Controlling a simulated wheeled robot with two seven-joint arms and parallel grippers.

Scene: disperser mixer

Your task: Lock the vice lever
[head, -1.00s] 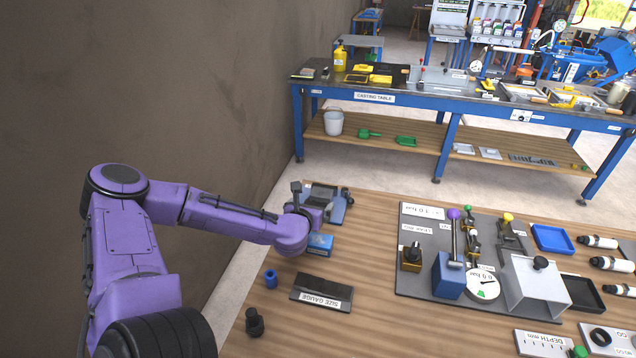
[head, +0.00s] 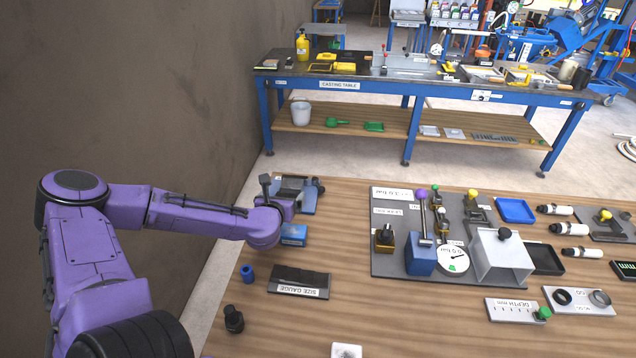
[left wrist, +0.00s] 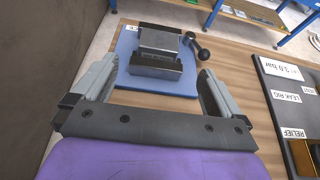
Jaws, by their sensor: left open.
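The vice (left wrist: 160,45) has grey jaws on a blue base plate (left wrist: 155,82), in the upper middle of the left wrist view. Its black lever (left wrist: 201,48) with a round knob is on the right side of the vice, slanting outward. In the head view the vice (head: 308,193) is at the bench's far left corner, partly hidden by my left arm. My left gripper (left wrist: 157,70) is open and empty, its two fingers apart on the near side of the vice. The lever lies beyond the right fingertip, with no visible contact. My right gripper is not in view.
A blue box (head: 293,235), a size gauge (head: 298,281) and a blue cylinder (head: 247,273) are near my left wrist. A leak-test board (head: 385,265) with fittings stands to the right. Bare wood lies between them. A wall (head: 110,110) bounds the left.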

